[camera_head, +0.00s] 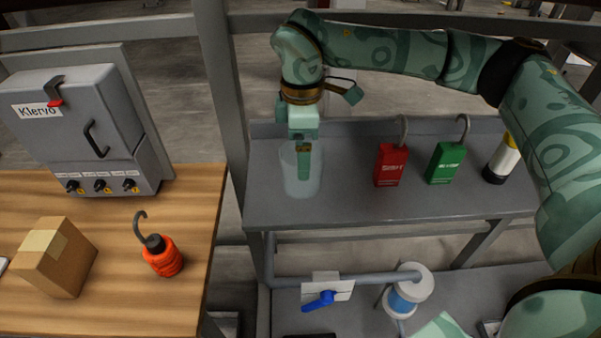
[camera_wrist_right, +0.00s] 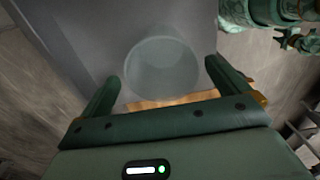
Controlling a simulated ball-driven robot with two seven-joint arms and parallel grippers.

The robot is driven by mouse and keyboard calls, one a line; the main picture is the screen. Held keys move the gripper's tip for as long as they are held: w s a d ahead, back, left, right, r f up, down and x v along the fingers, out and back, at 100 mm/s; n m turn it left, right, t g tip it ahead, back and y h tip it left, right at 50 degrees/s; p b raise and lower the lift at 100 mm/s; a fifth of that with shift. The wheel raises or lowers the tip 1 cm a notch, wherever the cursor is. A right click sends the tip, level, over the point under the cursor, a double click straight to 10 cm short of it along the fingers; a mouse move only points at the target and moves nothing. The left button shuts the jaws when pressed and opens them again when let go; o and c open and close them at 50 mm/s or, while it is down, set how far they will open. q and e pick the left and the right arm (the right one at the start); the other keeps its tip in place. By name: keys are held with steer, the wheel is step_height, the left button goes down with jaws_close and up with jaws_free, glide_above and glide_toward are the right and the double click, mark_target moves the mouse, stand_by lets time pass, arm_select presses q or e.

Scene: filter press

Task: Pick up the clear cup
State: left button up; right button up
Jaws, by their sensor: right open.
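The clear cup (camera_head: 301,178) stands upright at the left end of the grey metal shelf (camera_head: 420,207) in the head view. My right gripper (camera_head: 303,160) points down at the cup, overlapping its upper part in this view. In the right wrist view the cup (camera_wrist_right: 162,68) shows as a round, see-through shape ahead of and between the two spread green fingers of my right gripper (camera_wrist_right: 165,88). The fingers are open, and whether either one touches the cup cannot be told. My left gripper is not in view.
On the same shelf stand a red padlock (camera_head: 390,165), a green padlock (camera_head: 445,162) and a white-and-black bottle with a yellow top (camera_head: 502,160). A wooden table (camera_head: 110,305) at left holds a cardboard box (camera_head: 57,258), an orange hooked object (camera_head: 162,256) and a grey control box (camera_head: 75,125).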

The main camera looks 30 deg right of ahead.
step_height(320, 180, down, 3)
steer(key=shift+s+f+b, duration=0.1)
steer(key=shift+f+b, duration=0.1)
steer(key=shift+b, duration=0.15)
steer(key=shift+f, duration=0.25)
steer(key=shift+r, duration=0.1)
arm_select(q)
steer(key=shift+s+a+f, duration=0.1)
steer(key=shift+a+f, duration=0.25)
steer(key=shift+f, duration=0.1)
arm_select(e)
steer(key=c, duration=1)
steer(key=shift+r, duration=0.1)
